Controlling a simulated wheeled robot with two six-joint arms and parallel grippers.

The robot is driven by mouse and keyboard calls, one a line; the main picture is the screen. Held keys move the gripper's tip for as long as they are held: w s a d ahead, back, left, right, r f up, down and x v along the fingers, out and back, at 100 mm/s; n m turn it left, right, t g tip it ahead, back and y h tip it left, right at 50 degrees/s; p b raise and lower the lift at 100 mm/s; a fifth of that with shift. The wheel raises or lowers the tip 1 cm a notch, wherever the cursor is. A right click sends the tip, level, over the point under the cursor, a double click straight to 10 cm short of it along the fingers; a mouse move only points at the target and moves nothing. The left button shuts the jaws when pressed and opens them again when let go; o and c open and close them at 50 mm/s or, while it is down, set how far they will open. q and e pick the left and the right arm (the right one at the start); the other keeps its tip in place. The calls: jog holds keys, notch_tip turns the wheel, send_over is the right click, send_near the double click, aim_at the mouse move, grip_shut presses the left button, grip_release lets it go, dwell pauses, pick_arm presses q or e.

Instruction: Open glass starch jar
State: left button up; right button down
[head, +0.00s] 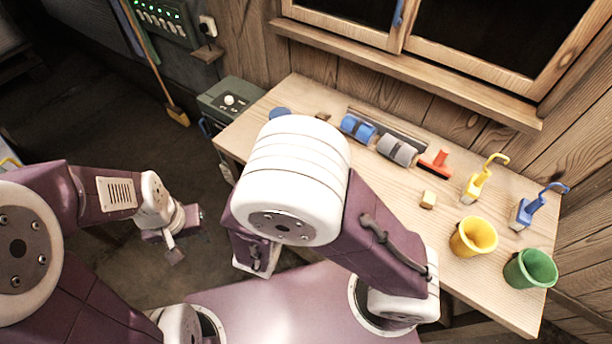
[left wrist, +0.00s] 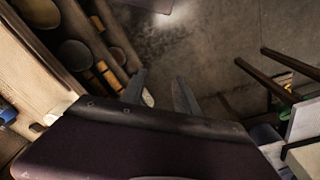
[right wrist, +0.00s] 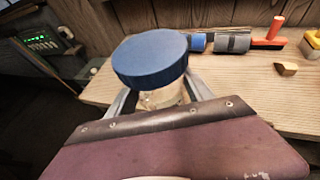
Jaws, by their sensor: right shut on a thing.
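The starch jar (right wrist: 160,97) is clear glass with a wide blue lid (right wrist: 150,55) on its top, and shows close up in the right wrist view. My right gripper (right wrist: 158,88) is shut on the glass body, one finger on each side below the lid. In the head view only part of the blue lid (head: 280,112) shows at the table's back left; my right arm hides the rest and the gripper. My left gripper (left wrist: 160,80) is open and empty, its fingers apart over the floor. In the head view it (head: 174,240) hangs left of the table.
The wooden table (head: 500,290) bears a blue roll (head: 357,128), a grey roll (head: 397,150), a red tool (head: 436,163), a wooden block (head: 428,200), yellow and blue hooked holders, a yellow cup (head: 473,237) and a green cup (head: 531,268). A green cabinet (head: 225,97) stands left of it.

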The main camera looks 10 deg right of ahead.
pick_arm(q)
jog(key=o, duration=1)
jog(key=shift+s+m, duration=0.35)
jog(key=shift+m, duration=0.35)
jog(key=w+d+r+m+g, duration=0.1)
jog(key=w+d+r+m, duration=0.35)
jog(key=r+m, duration=0.4)
jog(key=w+d+r+m+g, duration=0.1)
jog(key=w+d+r+m, duration=0.2)
jog(key=w+r+m, duration=0.5)
jog(key=s+d+r+m, duration=0.1)
jog(key=d+m, duration=0.2)
jog(key=d, duration=0.3)
jog(key=s+d+r+m, duration=0.1)
jog(key=d+m, duration=0.3)
jog(key=d, duration=0.2)
jog(key=s+d+r+m, duration=0.1)
jog(key=s+d+m, duration=0.1)
jog(key=d, duration=0.5)
jog(key=shift+r+m+t, duration=0.2)
jog(key=shift+m+t, duration=0.2)
jog(key=shift+m, duration=0.25)
notch_tip(320, 180, down, 8)
jog(key=shift+a, duration=0.1)
